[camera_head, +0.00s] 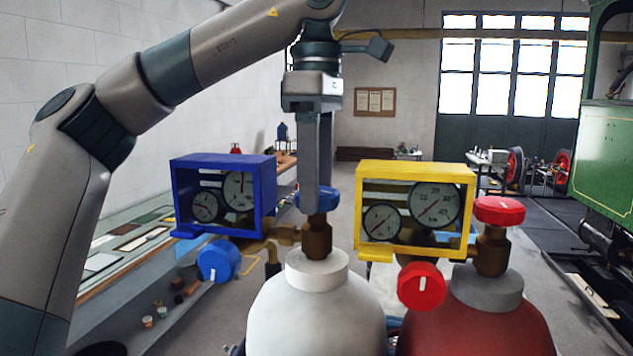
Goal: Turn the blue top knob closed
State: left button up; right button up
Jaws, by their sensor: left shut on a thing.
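The blue top knob (333,195) sits on the brass valve (317,235) above the white cylinder (318,312). My left gripper (317,190) points straight down from above, with its fingers around this knob. It is shut on the knob, and the fingers hide part of it. A second blue knob (219,261), with a white mark, faces forward below the blue gauge box (222,195). My right gripper is not in view.
The yellow gauge box (416,167) stands just right of my left gripper. A red top knob (500,210) and a red front knob (421,286) belong to the dark red cylinder (476,325). A workbench (120,250) runs along the left wall.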

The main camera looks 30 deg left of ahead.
pick_arm(q)
jog(key=m, duration=1.2)
jog(key=shift+m, duration=0.3)
jog(key=o, duration=0.8)
jog(key=shift+c, duration=0.2)
jog(key=shift+r, duration=0.2)
notch_tip(320, 180, up, 12)
jog(key=shift+f, duration=0.2)
dwell(0.8)
